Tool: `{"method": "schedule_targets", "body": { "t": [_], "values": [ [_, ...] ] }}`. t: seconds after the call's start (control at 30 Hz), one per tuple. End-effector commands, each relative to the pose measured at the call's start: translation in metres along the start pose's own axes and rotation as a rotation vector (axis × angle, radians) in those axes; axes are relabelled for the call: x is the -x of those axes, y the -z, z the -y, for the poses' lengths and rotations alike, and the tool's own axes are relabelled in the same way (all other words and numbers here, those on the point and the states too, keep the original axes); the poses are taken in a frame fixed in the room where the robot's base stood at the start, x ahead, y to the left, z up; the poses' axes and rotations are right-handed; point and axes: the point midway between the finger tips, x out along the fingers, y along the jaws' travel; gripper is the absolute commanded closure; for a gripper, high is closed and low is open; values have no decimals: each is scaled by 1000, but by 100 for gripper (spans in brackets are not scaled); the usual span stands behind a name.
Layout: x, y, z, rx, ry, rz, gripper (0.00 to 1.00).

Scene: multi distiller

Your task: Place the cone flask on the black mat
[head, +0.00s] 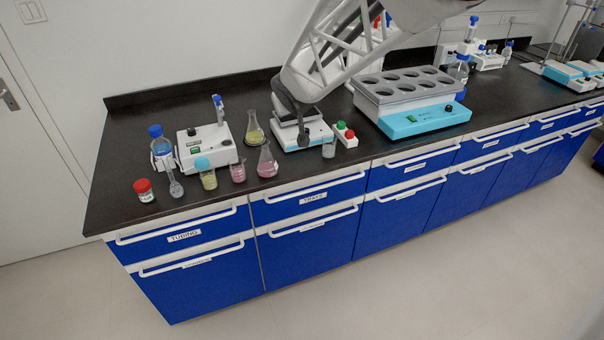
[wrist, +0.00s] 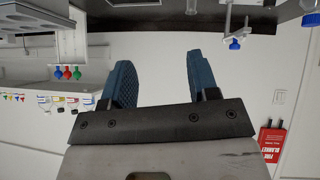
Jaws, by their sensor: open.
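Two cone flasks stand on the dark worktop in the head view. One cone flask with yellowish liquid (head: 254,132) stands further back. One with pink liquid (head: 267,164) stands nearer the front edge. I cannot clearly pick out the black mat against the black worktop. My gripper shows in the wrist view (wrist: 158,68) with its two blue pads apart and nothing between them. In the head view the dark end of my arm is right of the flasks, over or in front of a small white device, and its fingers are hard to make out. Neither flask shows in the wrist view.
Beakers with yellow (head: 208,180) and pink (head: 238,173) liquid stand left of the pink flask. A red-capped jar (head: 144,190) and blue-capped bottle (head: 160,148) stand further left. A white device (head: 300,133) and blue water bath (head: 420,119) are to the right.

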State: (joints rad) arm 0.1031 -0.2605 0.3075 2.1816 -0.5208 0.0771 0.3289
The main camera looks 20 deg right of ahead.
Motion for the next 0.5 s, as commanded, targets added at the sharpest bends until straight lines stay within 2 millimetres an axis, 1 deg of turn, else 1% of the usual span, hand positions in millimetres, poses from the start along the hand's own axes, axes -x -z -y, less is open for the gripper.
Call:
{"method": "schedule_targets", "body": {
  "t": [0.03, 0.1, 0.27, 0.3, 0.37, 0.5],
  "values": [
    [19, -8, 1, -9, -11, 27, 45],
    [41, -21, 3, -21, -24, 74, 45],
    [93, -55, 9, -48, -34, 188, 45],
    [106, -65, 12, -54, -33, 217, 45],
    [125, -79, 16, -64, -28, 260, 45],
    [169, -115, 28, -80, -1, 362, 45]
  ]
}}
